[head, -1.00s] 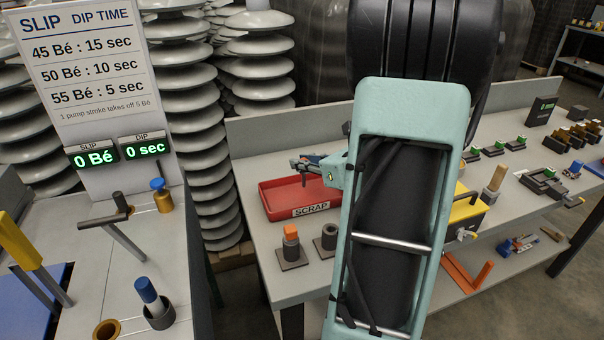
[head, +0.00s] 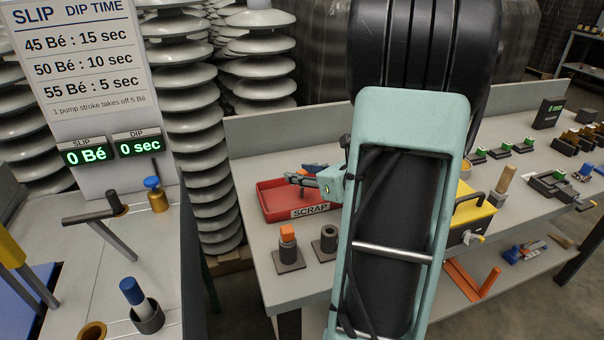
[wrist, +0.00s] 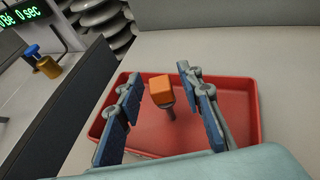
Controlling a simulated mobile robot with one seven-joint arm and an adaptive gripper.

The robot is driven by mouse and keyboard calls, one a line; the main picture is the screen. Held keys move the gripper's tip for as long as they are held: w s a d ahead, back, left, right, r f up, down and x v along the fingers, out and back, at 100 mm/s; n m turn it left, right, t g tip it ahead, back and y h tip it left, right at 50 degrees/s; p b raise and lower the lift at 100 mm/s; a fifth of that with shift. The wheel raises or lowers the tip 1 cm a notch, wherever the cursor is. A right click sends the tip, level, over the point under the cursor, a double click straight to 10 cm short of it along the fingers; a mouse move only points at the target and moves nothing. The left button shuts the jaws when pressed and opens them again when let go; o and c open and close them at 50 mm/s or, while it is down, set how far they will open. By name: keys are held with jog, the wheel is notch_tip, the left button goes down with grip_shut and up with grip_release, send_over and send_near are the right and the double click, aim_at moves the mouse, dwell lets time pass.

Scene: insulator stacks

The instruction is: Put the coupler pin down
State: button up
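My gripper (head: 299,173) is over the red scrap tray (head: 267,210). In the wrist view its two blue-padded fingers (wrist: 157,76) are spread wide. An orange-headed pin with a grey shaft (wrist: 161,90), which looks like the coupler pin, shows between them, with clear gaps to both pads. Its head faces the camera and its shaft points down toward the floor of the tray (wrist: 245,125). I cannot tell whether its lower end touches the tray.
A stand with an orange-topped piece (head: 288,236) and a dark hollow cylinder (head: 328,238) stand in front of the tray. A yellow box (head: 470,215) is to the right. A left bench holds a blue-topped pin in a cup (head: 147,318).

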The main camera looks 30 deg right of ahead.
jog(key=shift+s+r, duration=0.2)
jog(key=shift+r, duration=0.1)
jog(key=p+v, duration=0.2)
jog(key=v, duration=0.9)
jog(key=shift+s, duration=0.3)
